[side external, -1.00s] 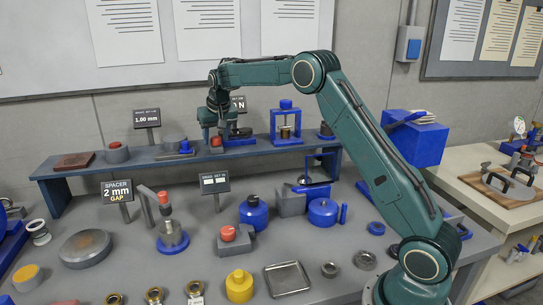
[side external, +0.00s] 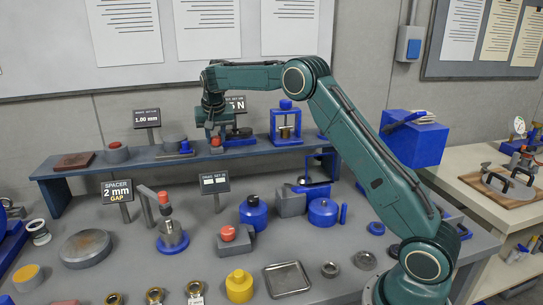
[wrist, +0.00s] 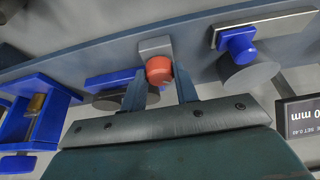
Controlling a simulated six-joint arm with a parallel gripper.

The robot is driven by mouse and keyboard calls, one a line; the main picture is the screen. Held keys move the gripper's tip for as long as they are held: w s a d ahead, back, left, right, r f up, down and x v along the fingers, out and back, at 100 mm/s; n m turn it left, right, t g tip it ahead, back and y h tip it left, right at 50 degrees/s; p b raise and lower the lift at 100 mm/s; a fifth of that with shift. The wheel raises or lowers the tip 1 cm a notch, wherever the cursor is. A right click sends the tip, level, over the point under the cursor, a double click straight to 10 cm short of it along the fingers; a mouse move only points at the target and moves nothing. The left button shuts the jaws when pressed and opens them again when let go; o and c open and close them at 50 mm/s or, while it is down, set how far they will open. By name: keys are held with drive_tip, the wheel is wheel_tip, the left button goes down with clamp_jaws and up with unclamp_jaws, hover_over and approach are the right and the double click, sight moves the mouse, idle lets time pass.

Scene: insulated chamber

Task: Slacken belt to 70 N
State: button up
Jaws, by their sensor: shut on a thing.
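My gripper (wrist: 160,82) is shut on a red-orange knob (wrist: 159,70), with one finger on each side of it in the wrist view. The knob sits against a small grey block (wrist: 155,46) on the raised shelf. In the side view my gripper (side external: 212,136) points down at the shelf, with the red of the knob (side external: 216,142) just below it. A black readout (side external: 236,105) behind my wrist shows "5 N" at its visible end; my arm hides its leading digits. A blue fixture with a dark round part (side external: 240,133) stands right of the knob.
A blue frame with a brass part (side external: 286,124) stands farther right on the shelf (side external: 130,164). To the left are a grey cylinder with a blue block (side external: 180,146) and a "1.00 mm" sign (side external: 147,117). Many parts crowd the bench below.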

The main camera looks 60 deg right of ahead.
drive_tip(key=shift+w+m+g+h, duration=0.1)
drive_tip(key=shift+m+g+h, duration=0.2)
drive_tip(key=shift+m, duration=0.8)
drive_tip(key=shift+r, duration=0.1)
drive_tip(key=shift+d+m, duration=0.1)
drive_tip(key=shift+m, duration=0.4)
drive_tip(key=shift+w+d+r+m+g+h, duration=0.15)
drive_tip(key=shift+m+g+h, duration=0.15)
drive_tip(key=shift+m, duration=0.6)
drive_tip(key=shift+a, duration=0.25)
drive_tip(key=o, duration=1)
drive_tip(key=shift+f, duration=0.2)
drive_tip(key=shift+d+r+n, duration=0.1)
drive_tip(key=shift+d+n, duration=0.05)
drive_tip(key=shift+n, duration=0.35)
